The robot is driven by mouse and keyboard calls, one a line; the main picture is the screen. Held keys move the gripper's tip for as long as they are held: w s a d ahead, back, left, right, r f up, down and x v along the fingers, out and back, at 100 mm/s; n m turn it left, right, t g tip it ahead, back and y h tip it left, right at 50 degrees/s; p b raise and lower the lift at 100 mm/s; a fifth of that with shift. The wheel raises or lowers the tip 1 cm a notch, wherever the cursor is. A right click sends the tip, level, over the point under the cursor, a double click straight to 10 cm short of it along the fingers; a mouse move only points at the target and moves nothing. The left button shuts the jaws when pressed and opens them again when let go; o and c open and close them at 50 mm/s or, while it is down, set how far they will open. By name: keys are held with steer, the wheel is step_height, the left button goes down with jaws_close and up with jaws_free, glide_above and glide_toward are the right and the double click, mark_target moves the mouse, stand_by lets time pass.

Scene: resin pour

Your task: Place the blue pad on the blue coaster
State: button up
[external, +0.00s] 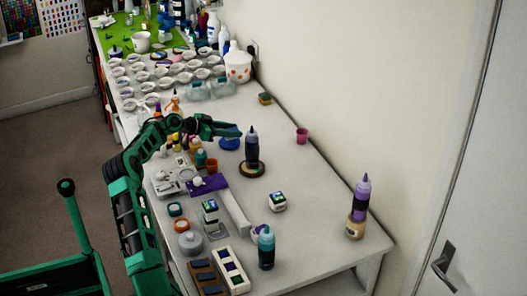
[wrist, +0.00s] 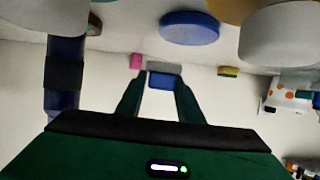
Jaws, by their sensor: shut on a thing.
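The blue coaster (external: 229,144) is a round blue disc lying on the white table, under the end of my arm. In the wrist view the coaster (wrist: 189,28) shows at the top, where the table appears upside down. My gripper (external: 236,131) is above the table, close over the coaster and left of a dark bottle. In the wrist view my gripper (wrist: 162,80) is shut on a small blue pad (wrist: 162,82) with a grey edge, held between the fingertips. The pad appears apart from the coaster; the exact gap is hard to tell.
The dark bottle (external: 252,145) stands on a round coaster just right of my gripper; it also shows in the wrist view (wrist: 64,75). A pink cup (external: 302,135) and a sponge (external: 265,98) are near the wall. Several small white cups crowd the table's far end.

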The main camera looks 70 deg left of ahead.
mark_target(232, 139)
steer(key=shift+w+f, duration=0.15)
steer(key=shift+f, duration=1.9)
steer(key=shift+f, duration=0.1)
steer(key=o, duration=1)
steer(key=shift+o, duration=0.2)
steer(key=v, duration=1.2)
steer(key=shift+d, duration=0.1)
